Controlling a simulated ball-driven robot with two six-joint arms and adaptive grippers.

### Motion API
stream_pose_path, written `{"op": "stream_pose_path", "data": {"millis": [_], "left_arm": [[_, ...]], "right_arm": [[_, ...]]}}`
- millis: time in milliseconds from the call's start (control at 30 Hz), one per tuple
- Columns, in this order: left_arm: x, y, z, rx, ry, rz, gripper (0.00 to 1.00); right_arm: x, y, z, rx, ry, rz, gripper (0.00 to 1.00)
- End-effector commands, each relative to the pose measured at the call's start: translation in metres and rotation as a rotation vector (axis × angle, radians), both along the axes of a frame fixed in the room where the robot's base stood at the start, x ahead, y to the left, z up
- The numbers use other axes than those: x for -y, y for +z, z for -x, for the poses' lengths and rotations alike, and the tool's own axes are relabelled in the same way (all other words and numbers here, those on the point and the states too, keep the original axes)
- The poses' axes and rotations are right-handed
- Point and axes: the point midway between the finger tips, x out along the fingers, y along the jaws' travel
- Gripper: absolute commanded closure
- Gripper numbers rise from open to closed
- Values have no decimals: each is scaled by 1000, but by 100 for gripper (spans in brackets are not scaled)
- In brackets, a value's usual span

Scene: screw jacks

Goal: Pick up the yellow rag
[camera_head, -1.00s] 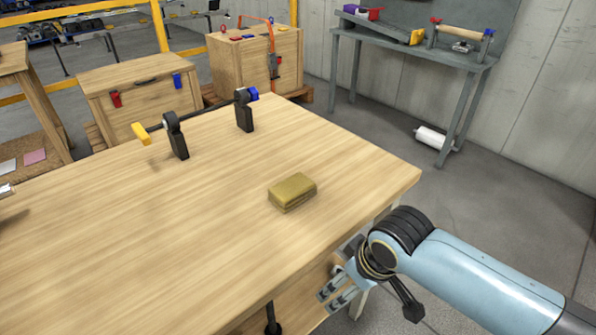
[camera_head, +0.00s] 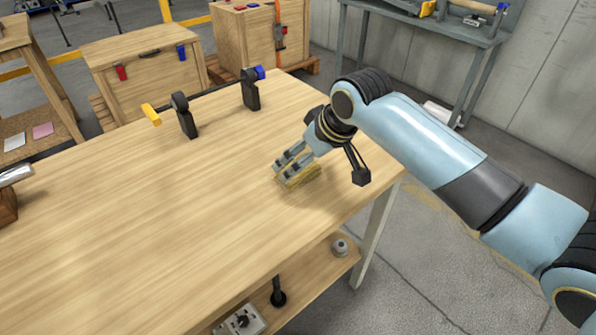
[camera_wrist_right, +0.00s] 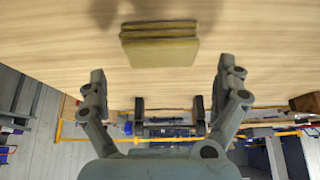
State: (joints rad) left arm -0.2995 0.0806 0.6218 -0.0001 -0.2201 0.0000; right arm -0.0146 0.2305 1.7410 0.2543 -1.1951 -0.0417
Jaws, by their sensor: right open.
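The yellow rag (camera_head: 300,178) is a folded, block-like cloth lying on the wooden table near its right edge. In the head view my right gripper (camera_head: 288,166) is over it and hides part of it. In the right wrist view the rag (camera_wrist_right: 160,45) lies ahead of the open fingers (camera_wrist_right: 163,90), roughly centred between them, with clear space on both sides. The fingers hold nothing. My left gripper is not in view.
The wooden table (camera_head: 130,230) is mostly clear around the rag. A black clamp-like bar on two stands (camera_head: 215,92) is at its back edge. A lower shelf (camera_head: 315,268) holds small parts. A grey bench (camera_head: 470,32) stands by the wall.

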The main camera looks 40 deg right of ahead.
Motion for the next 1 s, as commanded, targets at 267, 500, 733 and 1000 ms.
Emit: {"op": "stream_pose_path", "data": {"millis": [267, 500, 733, 1000], "left_arm": [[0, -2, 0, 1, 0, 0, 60], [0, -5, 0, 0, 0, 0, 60], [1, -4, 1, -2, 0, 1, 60], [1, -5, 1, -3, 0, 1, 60]], "right_arm": [[-2, -30, -19, -1, -1, -2, 0], [-2, -47, -28, 1, 1, 0, 0], [-2, -47, -28, 1, 0, 1, 9], [-2, -47, -27, 0, 0, 1, 39]]}}
